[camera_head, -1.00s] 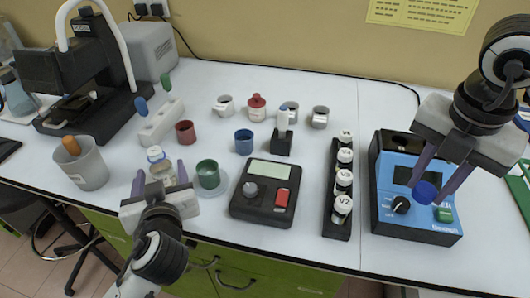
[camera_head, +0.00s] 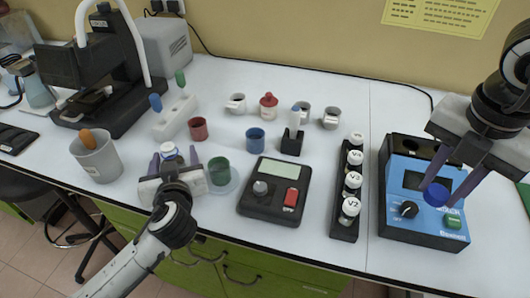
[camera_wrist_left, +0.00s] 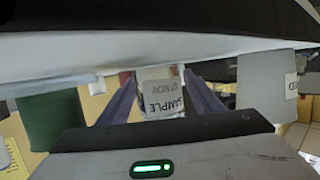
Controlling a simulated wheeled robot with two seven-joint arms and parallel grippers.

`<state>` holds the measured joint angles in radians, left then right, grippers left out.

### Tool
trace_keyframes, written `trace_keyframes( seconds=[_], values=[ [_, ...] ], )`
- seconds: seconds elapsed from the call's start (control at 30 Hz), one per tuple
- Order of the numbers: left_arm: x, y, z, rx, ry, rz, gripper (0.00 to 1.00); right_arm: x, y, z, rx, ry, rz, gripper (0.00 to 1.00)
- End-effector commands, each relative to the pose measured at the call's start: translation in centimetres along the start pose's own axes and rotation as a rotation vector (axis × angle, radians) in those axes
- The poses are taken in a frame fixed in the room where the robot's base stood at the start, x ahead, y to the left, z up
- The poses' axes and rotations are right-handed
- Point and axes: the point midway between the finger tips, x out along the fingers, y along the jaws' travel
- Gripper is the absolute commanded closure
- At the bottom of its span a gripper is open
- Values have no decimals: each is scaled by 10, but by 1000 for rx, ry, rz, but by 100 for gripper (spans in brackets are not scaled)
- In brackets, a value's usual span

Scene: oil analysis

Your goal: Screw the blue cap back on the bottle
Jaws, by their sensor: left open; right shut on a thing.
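The blue cap (camera_head: 436,194) is held between the fingertips of my right gripper (camera_head: 448,190), in front of the blue device. The bottle (camera_head: 168,150) stands at the left, its upper part showing and the rest hidden behind my left gripper (camera_head: 174,160). In the left wrist view the bottle (camera_wrist_left: 162,95) shows a grey "SAMPLE" label, and its top is cut off from sight. My left gripper is open, with one finger on each side of the bottle. I cannot tell whether either finger touches it.
A grey beaker (camera_head: 98,160) stands left of the bottle and a green cup (camera_head: 219,171) on a saucer stands right of it. A black meter (camera_head: 274,208), a vial rack (camera_head: 345,228) and the blue device (camera_head: 420,225) fill the front middle and right.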

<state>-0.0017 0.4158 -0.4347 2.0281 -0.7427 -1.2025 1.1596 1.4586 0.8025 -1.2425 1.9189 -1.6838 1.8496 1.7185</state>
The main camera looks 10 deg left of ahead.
Motion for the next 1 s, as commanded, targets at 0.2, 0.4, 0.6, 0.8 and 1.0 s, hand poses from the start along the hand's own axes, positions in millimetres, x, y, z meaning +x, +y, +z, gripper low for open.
trace_keyframes(
  seconds=[0.2, 0.4, 0.6, 0.8, 1.0],
  values=[
    [0, 0, 0, 0, 0, 0, 49, 0, 0, 0, 0, 0, 0, 95],
    [0, 0, 0, 0, 0, 0, 83, 0, 0, 0, 0, 0, 0, 95],
    [-1, 0, -1, -1, 2, 0, 90, 0, 0, 0, 0, 0, 0, 95],
    [-4, 1, -14, -5, 3, 1, 90, -1, 0, 0, 0, 0, 0, 95],
    [-16, 1, -52, -8, 5, 2, 90, -4, 0, 0, 0, 0, 0, 95]
  ],
)
